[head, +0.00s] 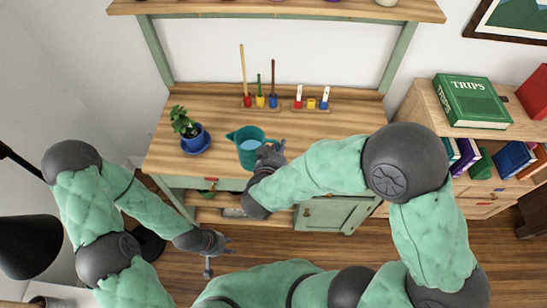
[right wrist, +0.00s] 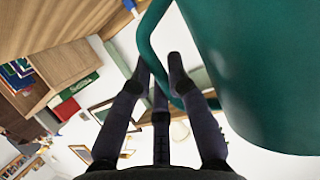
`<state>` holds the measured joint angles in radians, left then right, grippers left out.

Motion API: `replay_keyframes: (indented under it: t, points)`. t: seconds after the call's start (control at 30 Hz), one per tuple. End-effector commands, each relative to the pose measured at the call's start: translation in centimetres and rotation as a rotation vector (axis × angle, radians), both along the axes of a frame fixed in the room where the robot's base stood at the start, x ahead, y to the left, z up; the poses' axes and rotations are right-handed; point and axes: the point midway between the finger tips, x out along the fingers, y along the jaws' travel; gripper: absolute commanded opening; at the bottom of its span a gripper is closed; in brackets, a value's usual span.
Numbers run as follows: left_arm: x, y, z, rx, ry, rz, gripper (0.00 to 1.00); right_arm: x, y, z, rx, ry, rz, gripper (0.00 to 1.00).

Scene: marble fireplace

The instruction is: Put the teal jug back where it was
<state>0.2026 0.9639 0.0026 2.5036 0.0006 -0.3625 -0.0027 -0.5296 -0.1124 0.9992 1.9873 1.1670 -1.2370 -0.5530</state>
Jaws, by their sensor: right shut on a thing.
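The teal jug (head: 240,137) is over the front middle of the wooden worktop, with something light blue inside. I cannot tell whether its base touches the wood. My right gripper (head: 270,152) is at the jug's right side, shut on its handle. In the right wrist view the jug (right wrist: 265,70) fills the upper right, and its curved handle (right wrist: 146,45) runs between the fingertips of my right gripper (right wrist: 162,75). My left gripper (head: 208,268) hangs low in front of the worktop, away from the jug; its finger opening is too small to judge.
A potted plant in a blue pot (head: 195,142) stands left of the jug. Two wooden holders (head: 260,108) (head: 309,108) with coloured pieces stand behind it. The worktop (head: 340,125) is clear at the right. A bookshelf (head: 425,98) stands further right, and a shelf (head: 290,10) runs above.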

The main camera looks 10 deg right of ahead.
Motion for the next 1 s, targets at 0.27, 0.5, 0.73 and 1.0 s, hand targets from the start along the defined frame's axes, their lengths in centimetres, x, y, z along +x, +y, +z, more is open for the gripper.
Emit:
replay_keyframes:
  t: [0.27,0.5,0.73,1.0]
  points:
    - [0.1,0.0,-2.1,0.000,-0.002,0.001,0.35,3.0,-2.8,-2.1,0.002,0.000,-0.017,0.00]
    - [0.1,0.0,-4.3,0.000,-0.001,0.000,0.35,7.0,-5.8,-4.3,0.001,-0.002,-0.014,0.00]
    - [0.0,0.0,-6.3,0.000,-0.001,0.000,0.35,9.4,-7.5,-7.9,-0.001,-0.001,-0.011,0.00]
    - [0.0,0.0,-6.9,0.000,0.000,0.000,0.35,10.5,-8.2,-9.1,0.000,-0.002,-0.008,0.00]
